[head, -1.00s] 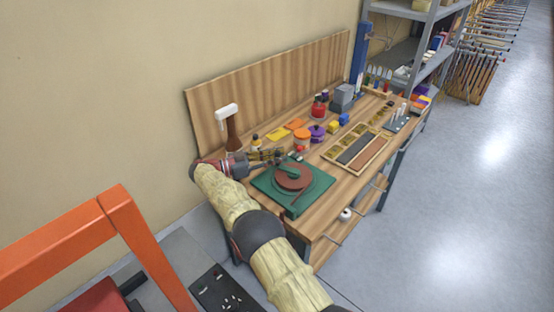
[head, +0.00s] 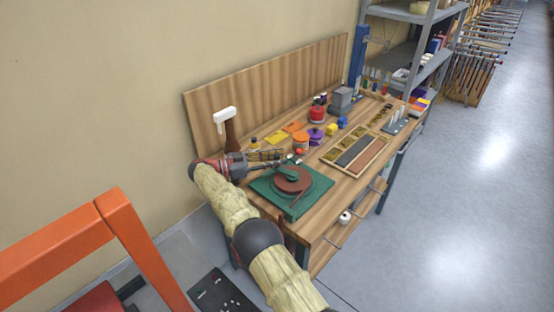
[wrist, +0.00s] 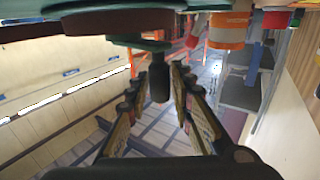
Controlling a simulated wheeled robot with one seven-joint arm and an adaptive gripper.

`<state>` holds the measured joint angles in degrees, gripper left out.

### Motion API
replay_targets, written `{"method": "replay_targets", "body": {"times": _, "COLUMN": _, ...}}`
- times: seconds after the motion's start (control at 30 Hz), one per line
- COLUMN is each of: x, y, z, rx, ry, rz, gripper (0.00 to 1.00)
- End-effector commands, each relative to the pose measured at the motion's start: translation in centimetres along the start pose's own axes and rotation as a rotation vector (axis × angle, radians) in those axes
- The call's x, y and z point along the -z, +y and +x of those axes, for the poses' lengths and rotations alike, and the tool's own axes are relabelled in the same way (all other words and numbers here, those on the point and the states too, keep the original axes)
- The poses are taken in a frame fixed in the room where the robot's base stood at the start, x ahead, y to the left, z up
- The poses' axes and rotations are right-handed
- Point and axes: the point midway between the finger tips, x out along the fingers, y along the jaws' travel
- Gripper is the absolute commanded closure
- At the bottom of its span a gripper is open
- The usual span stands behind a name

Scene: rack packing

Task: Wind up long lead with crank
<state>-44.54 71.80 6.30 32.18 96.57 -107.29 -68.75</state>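A green winder board (head: 317,196) sits at the near end of the bench. It carries a round brown reel (head: 301,183) with a green crank arm (head: 283,172) across its top. A strip of brown lead (head: 298,195) trails from the reel toward the board's front edge. My gripper (head: 284,162) is at the board's back left, by the crank's outer end. In the wrist view, my gripper's two fingers (wrist: 159,84) stand on either side of a dark upright crank knob (wrist: 159,72). A gap shows on both sides, so they look open around it.
A sectioned wooden tray (head: 372,163) lies to the right. The floor at right is clear.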

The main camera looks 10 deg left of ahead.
Motion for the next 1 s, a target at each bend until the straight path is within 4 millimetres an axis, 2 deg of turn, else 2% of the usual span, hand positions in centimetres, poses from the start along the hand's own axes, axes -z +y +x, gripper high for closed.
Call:
{"method": "replay_targets", "body": {"times": 0.2, "x": 0.0, "y": 0.0, "z": 0.0, "rx": 0.0, "ry": 0.0, "rz": 0.0, "gripper": 0.64}}
{"method": "replay_targets", "body": {"times": 0.47, "x": 0.0, "y": 0.0, "z": 0.0, "rx": 0.0, "ry": 0.0, "rz": 0.001, "gripper": 0.64}}
{"method": "replay_targets", "body": {"times": 0.57, "x": 0.6, "y": 0.0, "z": 0.0, "rx": 0.0, "ry": -0.001, "rz": 0.002, "gripper": 0.64}}
{"method": "replay_targets", "body": {"times": 1.0, "x": 7.9, "y": 0.0, "z": 0.0, "rx": -0.001, "ry": -0.001, "rz": 0.002, "gripper": 0.64}}
